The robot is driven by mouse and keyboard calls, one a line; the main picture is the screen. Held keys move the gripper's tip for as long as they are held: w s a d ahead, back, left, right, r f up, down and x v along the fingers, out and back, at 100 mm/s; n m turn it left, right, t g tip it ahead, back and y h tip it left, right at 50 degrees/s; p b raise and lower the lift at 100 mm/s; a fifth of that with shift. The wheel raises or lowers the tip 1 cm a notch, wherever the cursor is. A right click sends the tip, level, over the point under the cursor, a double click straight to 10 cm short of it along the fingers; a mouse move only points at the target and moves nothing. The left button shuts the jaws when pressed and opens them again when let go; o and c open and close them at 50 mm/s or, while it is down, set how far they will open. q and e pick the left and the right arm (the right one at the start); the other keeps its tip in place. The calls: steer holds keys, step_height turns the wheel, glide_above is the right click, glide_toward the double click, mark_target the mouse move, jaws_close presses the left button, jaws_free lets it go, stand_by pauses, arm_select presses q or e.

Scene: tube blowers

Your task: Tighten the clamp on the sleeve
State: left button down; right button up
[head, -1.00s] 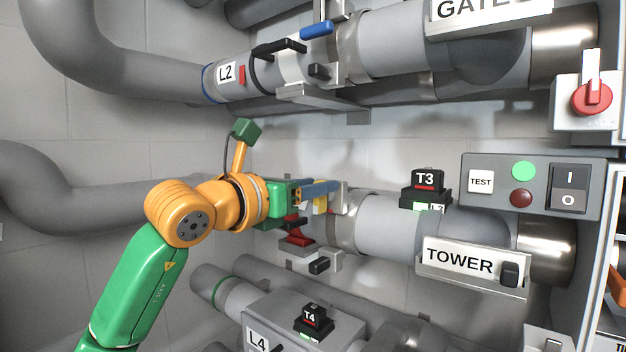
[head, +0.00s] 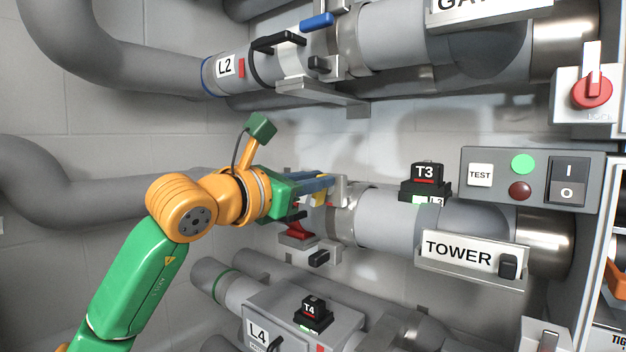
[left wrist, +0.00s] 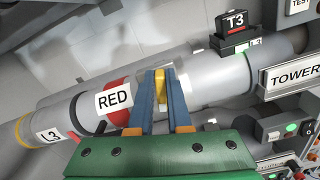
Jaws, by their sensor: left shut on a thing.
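The line's pipe runs across the left wrist view, with a white RED label (left wrist: 114,98) and a red band (left wrist: 118,117) on its sleeve. My left gripper (head: 328,183) is at this pipe, just left of the wide grey TOWER pipe section (head: 388,215). Its blue fingers are shut on a yellow clamp lever (left wrist: 159,90), which stands between them. In the head view the yellow lever (head: 320,198) shows only in part below the fingers. The clamp's band is mostly hidden behind the fingers and the green gripper body. My right gripper is not in view.
A black T3 box (head: 425,180) sits on the pipe to the right. The TOWER sign (head: 458,250) hangs below it, and a switch panel (head: 532,183) stands further right. The L2 pipe (head: 225,68) runs above and the L4 box (head: 270,315) lies below.

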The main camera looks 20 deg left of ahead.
arm_select(q)
steer(key=m, duration=0.5)
steer(key=d+m, duration=0.1)
steer(key=m, duration=0.1)
steer(key=shift+s+f, duration=0.2)
steer(key=shift+f, duration=0.15)
steer(key=m, duration=0.4)
steer(key=shift+d+f+m+b, duration=0.15)
steer(key=shift+f+m+b, duration=0.15)
steer(key=shift+m, duration=0.1)
steer(key=shift+s+f+m, duration=0.1)
steer(key=shift+f+m, duration=0.05)
steer(key=shift+m, duration=0.65)
steer(key=shift+f+m, duration=0.15)
steer(key=shift+m, duration=0.65)
steer(key=c, duration=0.9)
jaws_free()
steer(key=shift+o, duration=0.2)
steer(key=shift+f, duration=0.1)
